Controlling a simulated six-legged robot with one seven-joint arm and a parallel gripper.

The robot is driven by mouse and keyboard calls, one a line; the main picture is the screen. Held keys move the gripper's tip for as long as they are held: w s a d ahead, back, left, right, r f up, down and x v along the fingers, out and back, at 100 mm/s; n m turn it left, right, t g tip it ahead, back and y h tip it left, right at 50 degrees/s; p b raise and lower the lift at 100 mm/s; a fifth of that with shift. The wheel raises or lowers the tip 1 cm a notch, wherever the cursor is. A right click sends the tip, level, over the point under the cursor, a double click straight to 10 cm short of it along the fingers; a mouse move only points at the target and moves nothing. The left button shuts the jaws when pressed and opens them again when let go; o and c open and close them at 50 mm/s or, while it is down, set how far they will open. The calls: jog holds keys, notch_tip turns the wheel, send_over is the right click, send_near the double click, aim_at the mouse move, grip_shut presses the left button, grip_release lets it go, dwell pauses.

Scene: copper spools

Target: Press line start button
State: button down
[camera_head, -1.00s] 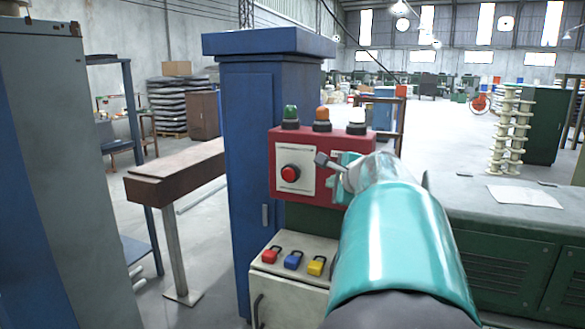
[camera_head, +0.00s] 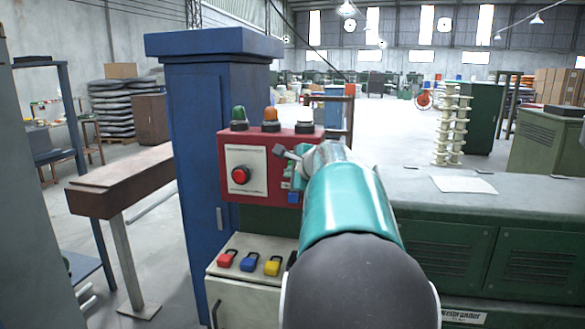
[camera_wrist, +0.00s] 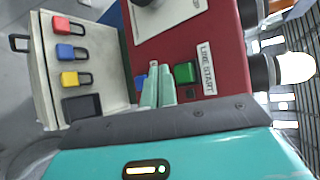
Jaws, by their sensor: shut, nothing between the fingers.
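The red control box (camera_head: 262,200) carries a round red button (camera_head: 240,176) on a pale plate at its left. In the wrist view, a square green button (camera_wrist: 184,72) sits beside the white LINE START label (camera_wrist: 207,68). My gripper (camera_wrist: 158,72) is shut and empty, its teal fingertips just beside the green button. I cannot tell whether they touch the box. A blue button (camera_wrist: 140,83) shows partly behind the fingers. In the head view, my gripper (camera_head: 298,180) is in front of the right part of the box and hides the green button.
A cream box with red (camera_head: 226,258), blue (camera_head: 249,262) and yellow (camera_head: 273,265) padlocks is below. Green, orange and white lamps (camera_head: 304,118) stand on top of the red box. A blue cabinet (camera_head: 195,180) is left, a green bench (camera_head: 450,200) with paper right.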

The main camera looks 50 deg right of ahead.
jog(key=shift+w+d, duration=0.25)
jog(key=shift+d, duration=0.35)
jog(key=shift+w+d, duration=0.25)
jog(key=shift+d, duration=0.3)
dwell(1.2)
jog(key=shift+w+d, duration=0.15)
jog(key=shift+d, duration=0.25)
jog(key=shift+w+d, duration=0.2)
jog(key=shift+d, duration=0.2)
dwell(0.6)
dwell(0.3)
jog(key=shift+s+a, duration=0.35)
jog(key=shift+a, duration=0.45)
jog(key=a, duration=0.1)
jog(key=s+a, duration=0.1)
jog(key=a, duration=0.1)
jog(key=s+a, duration=0.1)
jog(key=shift+a, duration=0.3)
